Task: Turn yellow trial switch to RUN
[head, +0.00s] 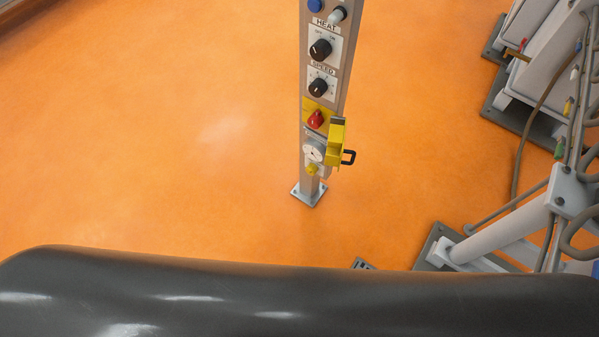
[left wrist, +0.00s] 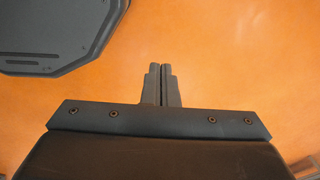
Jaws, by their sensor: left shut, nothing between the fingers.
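A grey control post (head: 322,97) stands on the orange floor in the head view. I cannot read which of these is the trial switch, nor any RUN mark. My left gripper (left wrist: 161,72) is shut and empty in the left wrist view, over bare floor, with no part of the post near it. My right gripper is not seen.
Higher on the post are the HEAT knob (head: 320,48) and SPEED knob (head: 318,87). The post has a square foot (head: 308,194). A grey machine frame (head: 500,235) with cables stands on the right. The floor left of the post is clear.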

